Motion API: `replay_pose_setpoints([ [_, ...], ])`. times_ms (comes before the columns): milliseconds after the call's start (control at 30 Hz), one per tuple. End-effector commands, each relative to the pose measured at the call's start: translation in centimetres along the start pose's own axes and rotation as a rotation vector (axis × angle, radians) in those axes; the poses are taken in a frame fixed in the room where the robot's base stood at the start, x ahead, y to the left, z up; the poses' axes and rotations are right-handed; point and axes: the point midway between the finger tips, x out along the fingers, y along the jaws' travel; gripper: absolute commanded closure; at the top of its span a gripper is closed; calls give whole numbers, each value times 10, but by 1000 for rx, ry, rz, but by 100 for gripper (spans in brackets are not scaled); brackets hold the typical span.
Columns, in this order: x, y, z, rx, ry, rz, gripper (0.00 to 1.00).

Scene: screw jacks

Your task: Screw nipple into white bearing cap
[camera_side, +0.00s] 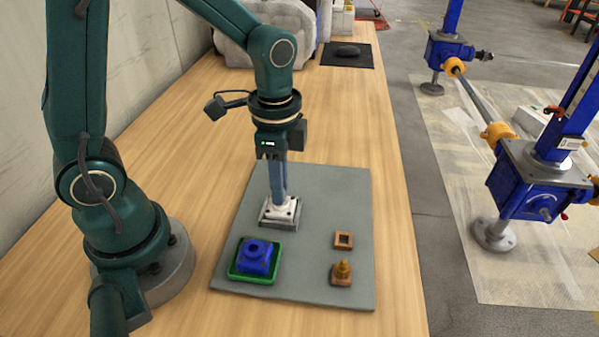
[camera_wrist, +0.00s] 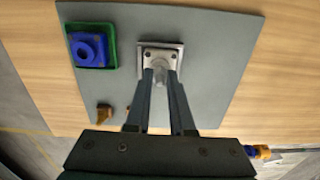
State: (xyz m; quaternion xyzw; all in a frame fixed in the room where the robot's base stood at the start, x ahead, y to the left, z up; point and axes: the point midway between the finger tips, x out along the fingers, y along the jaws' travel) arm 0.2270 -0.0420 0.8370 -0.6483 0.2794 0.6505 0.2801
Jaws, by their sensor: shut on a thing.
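The white bearing cap (camera_side: 284,208) sits upright on a square grey base on the grey mat. It also shows in the wrist view (camera_wrist: 148,50), below my fingertips. My gripper (camera_side: 279,196) points straight down over the cap, its fingertips close at the cap's top. In the wrist view the fingers (camera_wrist: 160,75) are shut on a small pale part between them, which I take to be the nipple. It is mostly hidden by the fingers, and I cannot tell how deep it sits in the cap.
A blue cap (camera_side: 255,257) stands in a green tray (camera_side: 235,273) at the mat's front left. An empty brown square holder (camera_side: 343,240) and a brass-coloured fitting (camera_side: 342,270) on a brown base are at the right. The mat (camera_side: 310,285) is clear between them.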

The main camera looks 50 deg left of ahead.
Motion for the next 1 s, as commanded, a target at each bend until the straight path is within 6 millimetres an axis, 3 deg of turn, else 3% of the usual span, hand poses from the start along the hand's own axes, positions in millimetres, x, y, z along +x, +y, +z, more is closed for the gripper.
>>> replay_pose_setpoints([
  [1000,2,0,0,1406,1,-5,100],
])
